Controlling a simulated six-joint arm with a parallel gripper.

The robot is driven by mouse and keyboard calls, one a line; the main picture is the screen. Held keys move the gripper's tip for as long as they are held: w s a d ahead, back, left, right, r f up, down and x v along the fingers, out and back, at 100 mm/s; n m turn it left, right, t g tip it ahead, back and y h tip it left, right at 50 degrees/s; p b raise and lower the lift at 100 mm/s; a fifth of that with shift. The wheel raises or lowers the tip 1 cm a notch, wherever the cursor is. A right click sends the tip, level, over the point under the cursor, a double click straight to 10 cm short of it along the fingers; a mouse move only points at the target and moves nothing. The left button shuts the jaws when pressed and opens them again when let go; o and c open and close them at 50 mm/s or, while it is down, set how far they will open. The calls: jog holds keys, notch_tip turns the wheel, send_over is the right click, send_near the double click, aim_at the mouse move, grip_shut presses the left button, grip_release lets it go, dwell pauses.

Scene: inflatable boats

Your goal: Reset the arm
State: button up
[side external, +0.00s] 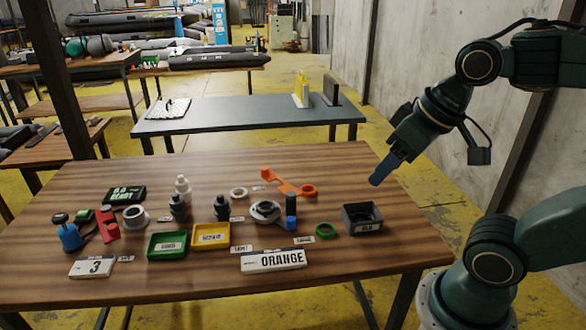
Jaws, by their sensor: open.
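My gripper (383,172) is at the right, in the air above the right end of the wooden table (341,273). It points down and to the left, with blue fingers at its tip. It is apart from everything on the table and nothing shows in it. The small size of the fingers hides the gap between them. A dark square box (362,219) stands on the table below it. An orange tool (288,184) lies to its left near the far edge.
A concrete wall (428,60) stands behind my arm. The table's right end is clear.

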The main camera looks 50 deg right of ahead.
jog(key=shift+s+a+r+n, duration=0.1)
jog(key=shift+s+a+n, duration=0.25)
jog(key=shift+s+n, duration=0.25)
